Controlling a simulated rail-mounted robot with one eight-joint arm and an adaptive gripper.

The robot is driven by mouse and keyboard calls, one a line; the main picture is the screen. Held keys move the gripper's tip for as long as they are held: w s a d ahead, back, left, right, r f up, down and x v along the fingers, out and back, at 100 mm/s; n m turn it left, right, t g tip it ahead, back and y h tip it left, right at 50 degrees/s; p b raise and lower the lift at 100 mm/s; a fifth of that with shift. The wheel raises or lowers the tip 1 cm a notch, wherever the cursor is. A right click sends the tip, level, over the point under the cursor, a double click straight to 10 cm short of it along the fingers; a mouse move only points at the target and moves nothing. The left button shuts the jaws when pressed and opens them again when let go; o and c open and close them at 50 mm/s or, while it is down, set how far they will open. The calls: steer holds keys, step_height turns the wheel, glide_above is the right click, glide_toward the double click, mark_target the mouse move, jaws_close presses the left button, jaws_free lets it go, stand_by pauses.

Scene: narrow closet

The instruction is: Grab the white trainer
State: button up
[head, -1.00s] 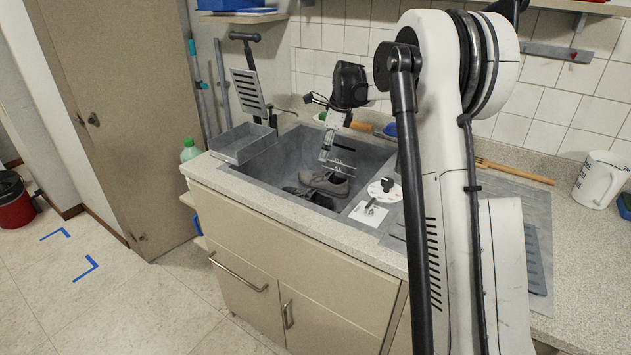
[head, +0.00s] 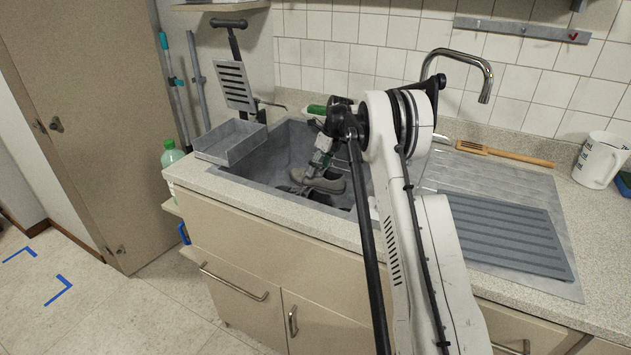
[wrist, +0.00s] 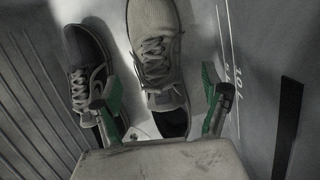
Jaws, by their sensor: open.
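The white trainer, pale grey in this light, lies in the sink in the head view (head: 326,184). It also shows in the wrist view (wrist: 153,38), laces up, with its toe at the top edge and its opening towards me. A dark shoe (wrist: 90,58) lies close on its left. My gripper (wrist: 161,88) is open, with one green-padded finger on each side of the trainer's heel half. In the head view my gripper reaches down into the sink over the trainer. Whether the fingers touch it I cannot tell.
The sink's grey walls (head: 262,158) surround the shoes. A grey tray (head: 229,146) sits on the sink's left rim. A ribbed draining mat (head: 510,240) lies on the counter.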

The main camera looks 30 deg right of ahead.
mark_target(316, 177)
steer(key=x, duration=0.4)
steer(key=shift+s+f+b, duration=0.1)
steer(key=shift+f+b, duration=0.3)
steer(key=shift+f, duration=0.05)
steer(key=shift+d, duration=0.1)
steer(key=c, duration=1.5)
steer(key=shift+r, duration=0.15)
